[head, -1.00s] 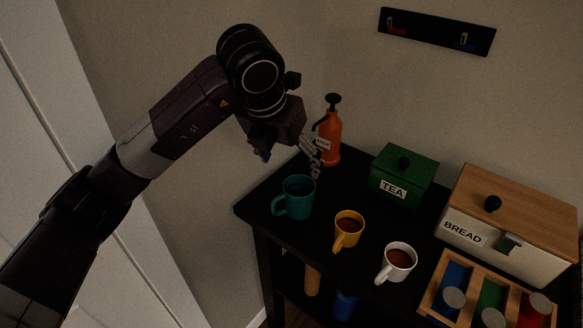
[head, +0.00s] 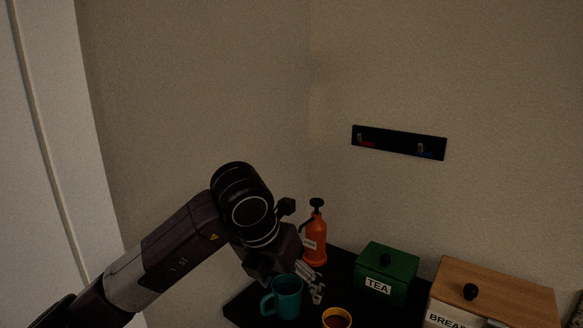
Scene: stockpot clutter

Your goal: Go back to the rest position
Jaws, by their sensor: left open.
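My left gripper (head: 316,284) is open and empty in the head view. It hangs above the black table, just beside the rim of the teal mug (head: 287,298) and in front of the orange pump bottle (head: 315,245). Whether it touches the mug cannot be told. The teal mug stands upright, its handle to the left. The orange bottle stands upright behind the gripper, its black pump on top. My right gripper is not in view.
The black table (head: 343,267) carries a green TEA box (head: 387,273) and a wooden-lidded BREAD box (head: 500,285) on the right. A yellow mug (head: 337,319) is cut by the bottom edge. A black hook rail (head: 399,143) hangs on the wall.

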